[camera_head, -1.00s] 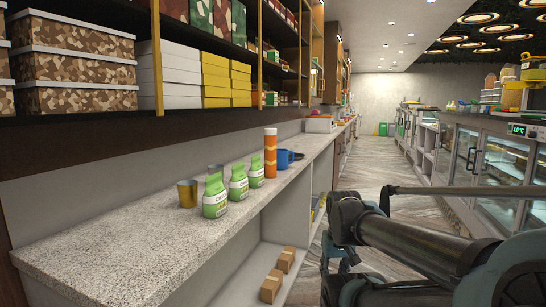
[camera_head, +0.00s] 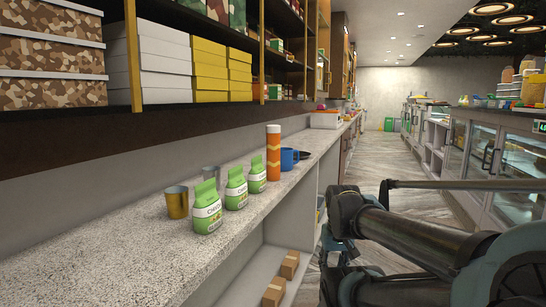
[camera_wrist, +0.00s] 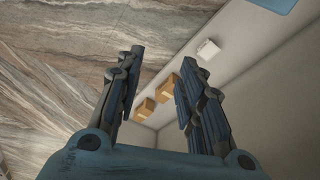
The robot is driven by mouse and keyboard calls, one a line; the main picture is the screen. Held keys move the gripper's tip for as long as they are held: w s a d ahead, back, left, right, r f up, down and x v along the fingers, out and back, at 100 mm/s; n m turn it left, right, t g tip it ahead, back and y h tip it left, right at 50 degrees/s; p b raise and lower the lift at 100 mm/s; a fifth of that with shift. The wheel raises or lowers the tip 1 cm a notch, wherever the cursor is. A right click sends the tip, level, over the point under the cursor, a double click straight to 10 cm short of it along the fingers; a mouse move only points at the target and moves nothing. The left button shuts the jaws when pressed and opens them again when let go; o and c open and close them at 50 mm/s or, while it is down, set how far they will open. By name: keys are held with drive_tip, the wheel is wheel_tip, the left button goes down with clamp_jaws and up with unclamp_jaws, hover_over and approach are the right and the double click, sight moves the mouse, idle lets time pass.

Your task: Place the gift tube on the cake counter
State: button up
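An orange tube with a white cap (camera_head: 273,152), which looks like the gift tube, stands upright on the speckled counter (camera_head: 110,245) at left. It stands between a green-and-white pouch and a blue mug. My gripper (camera_wrist: 162,56) is open in the wrist view, with nothing between its fingers. In the head view it is low by the counter's front side, partly hidden by my arm, well apart from the tube. A glass-fronted display counter (camera_head: 520,160) stands across the aisle at right; I cannot tell whether it is the cake counter.
Green-and-white pouches (camera_head: 207,207), a brass cup (camera_head: 177,202) and the blue mug (camera_head: 289,158) stand near the tube. Shelves with boxes (camera_head: 160,60) overhang the counter. Small cardboard boxes (camera_head: 289,265) lie on the shelf below. The aisle floor (camera_head: 375,165) ahead is clear.

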drive_tip(key=o, duration=0.7)
drive_tip(key=shift+s+a+r, duration=0.2)
drive_tip(key=shift+a+r, duration=0.25)
drive_tip(key=shift+r, duration=0.2)
drive_tip(key=n+t+y, duration=0.7)
drive_tip(key=n+y, duration=0.5)
drive_tip(key=y, duration=0.3)
approach(273, 142)
drive_tip(key=d+f, duration=0.1)
drive_tip(key=d, duration=0.6)
drive_tip(key=x, duration=1.7)
drive_tip(key=shift+s+a+r, duration=0.25)
drive_tip(key=shift+a+r, duration=0.05)
drive_tip(key=shift+a, duration=0.15)
